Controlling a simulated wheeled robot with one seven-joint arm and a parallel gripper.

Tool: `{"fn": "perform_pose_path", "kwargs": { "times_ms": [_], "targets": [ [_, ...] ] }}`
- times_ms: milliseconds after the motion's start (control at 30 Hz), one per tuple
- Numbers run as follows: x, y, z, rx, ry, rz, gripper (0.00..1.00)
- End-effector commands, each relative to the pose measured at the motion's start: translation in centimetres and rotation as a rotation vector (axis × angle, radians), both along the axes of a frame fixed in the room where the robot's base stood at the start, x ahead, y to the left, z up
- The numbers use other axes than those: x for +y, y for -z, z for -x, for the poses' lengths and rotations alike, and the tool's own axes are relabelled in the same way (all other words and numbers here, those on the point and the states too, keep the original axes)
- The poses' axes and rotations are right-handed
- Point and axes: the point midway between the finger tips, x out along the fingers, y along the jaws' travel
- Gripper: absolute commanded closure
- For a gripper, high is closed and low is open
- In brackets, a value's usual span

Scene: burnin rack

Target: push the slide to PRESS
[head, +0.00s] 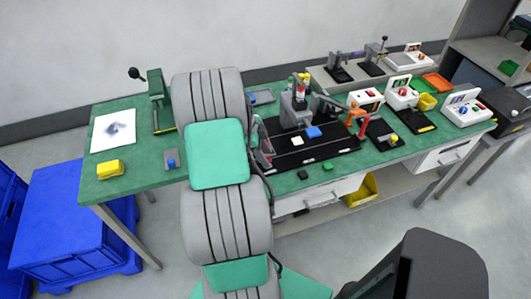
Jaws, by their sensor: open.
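A wide black fixture (338,150) lies on the green bench in the head view, with pale marks too small to read. A blue block (314,132) and a small white block (297,141) sit on it. A grey upright unit (292,112) with red, yellow and green parts stands at its back. I cannot tell which part is the slide, where it stands, or which mark says PRESS. My grey and green arm crosses the bench in front of the fixture's left end and hides part of that area. My gripper is not visible.
The green bench (150,177) holds a yellow block (110,169), a white sheet (113,130) and a green lever press (159,104) at left. Several white instrument boxes stand at right, near an orange tray (437,82). Blue crates (75,215) stand on the floor at left.

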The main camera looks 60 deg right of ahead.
Motion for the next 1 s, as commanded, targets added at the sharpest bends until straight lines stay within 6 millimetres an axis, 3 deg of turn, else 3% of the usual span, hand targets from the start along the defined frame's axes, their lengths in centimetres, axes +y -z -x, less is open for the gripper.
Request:
{"fn": "perform_pose_path", "kwargs": {
  "times_ms": [300, 867, 1000],
  "targets": [
    [-0.1, 0.69, 0.2, -0.002, -0.002, 0.001, 0.53],
    [-0.07, 0.64, 0.14, -0.002, -0.004, 0.0, 0.98],
    [-0.08, 0.63, 0.13, -0.002, -0.004, 0.0, 1.0]
  ]
}}
